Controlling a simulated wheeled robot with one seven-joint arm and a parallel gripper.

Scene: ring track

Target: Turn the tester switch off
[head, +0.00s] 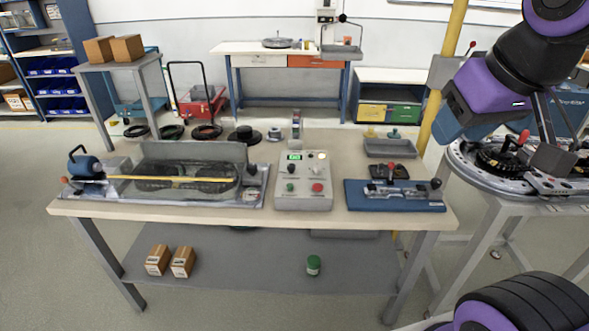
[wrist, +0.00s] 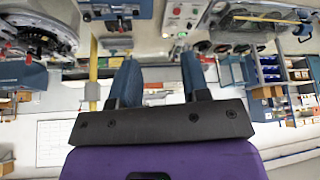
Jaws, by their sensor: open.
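The tester is taken to be the grey control box (head: 286,204) at the middle of the workbench. Its small display (head: 295,156) glows green. Its sloped face has dark knobs or switches, a green button (head: 290,187) and a red button (head: 317,187). Which one is the switch, and its position, are too small to tell. In the wrist view the box (wrist: 181,14) shows upside down at the top edge, beyond the fingers. My gripper (wrist: 160,76) is open and empty, its two blue fingers apart. In the head view it is at the upper right, well away from the box.
On the workbench (head: 240,222), a clear-covered fixture (head: 180,180) stands left of the box and a blue fixture with a red knob (head: 395,193) right of it. A yellow post (head: 447,50) rises behind the right end. A round ring track (head: 480,165) lies at the right.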

